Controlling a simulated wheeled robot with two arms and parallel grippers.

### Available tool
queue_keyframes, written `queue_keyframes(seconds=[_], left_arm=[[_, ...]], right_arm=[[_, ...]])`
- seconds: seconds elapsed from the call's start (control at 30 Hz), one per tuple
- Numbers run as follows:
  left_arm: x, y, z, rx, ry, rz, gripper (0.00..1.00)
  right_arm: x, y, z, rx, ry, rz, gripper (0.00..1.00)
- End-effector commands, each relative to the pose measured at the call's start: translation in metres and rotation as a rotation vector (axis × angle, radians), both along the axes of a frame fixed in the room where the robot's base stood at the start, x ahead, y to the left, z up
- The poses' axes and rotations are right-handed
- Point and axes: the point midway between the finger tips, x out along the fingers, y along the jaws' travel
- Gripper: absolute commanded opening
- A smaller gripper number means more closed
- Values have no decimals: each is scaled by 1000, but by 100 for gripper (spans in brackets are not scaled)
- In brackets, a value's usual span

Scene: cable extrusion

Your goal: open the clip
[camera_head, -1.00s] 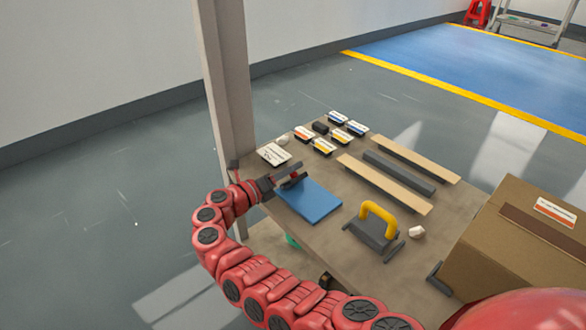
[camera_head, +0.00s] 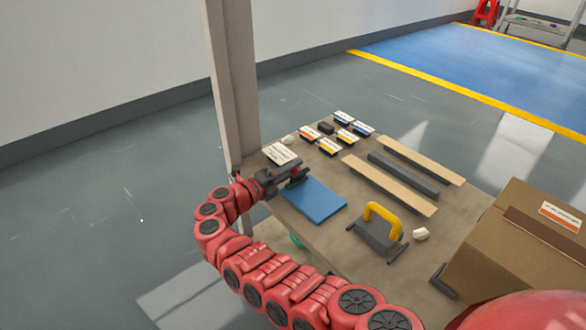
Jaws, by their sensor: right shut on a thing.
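My right gripper (camera_head: 292,178) is at the far left corner of a flat blue board (camera_head: 318,202) on the table. It is shut on a small dark piece with a red spot (camera_head: 297,172), just at the board's upper edge. I cannot tell for sure whether this piece is the clip, as the fingers partly hide it. I also cannot tell whether the piece touches the board. My left gripper is not in view.
A dark block with a yellow handle (camera_head: 384,212) stands right of the board. Wooden strips (camera_head: 390,187), a dark bar (camera_head: 403,175) and several small labelled boxes (camera_head: 346,136) lie behind. A cardboard box (camera_head: 510,245) stands at right. A post (camera_head: 232,80) rises at the table's left.

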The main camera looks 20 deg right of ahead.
Motion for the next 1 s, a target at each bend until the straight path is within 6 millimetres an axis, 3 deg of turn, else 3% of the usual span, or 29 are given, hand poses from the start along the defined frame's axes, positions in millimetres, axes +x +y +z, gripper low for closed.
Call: queue_keyframes(seconds=[0.27,0.3,0.47,0.77,1.0], left_arm=[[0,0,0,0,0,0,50],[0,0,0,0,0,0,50],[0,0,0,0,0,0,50],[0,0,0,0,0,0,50],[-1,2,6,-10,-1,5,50]], right_arm=[[0,0,-1,0,3,0,0],[0,0,-1,0,3,1,30],[0,0,-1,-1,2,1,57],[0,2,0,-1,1,2,57],[-11,35,2,-1,0,7,57]])
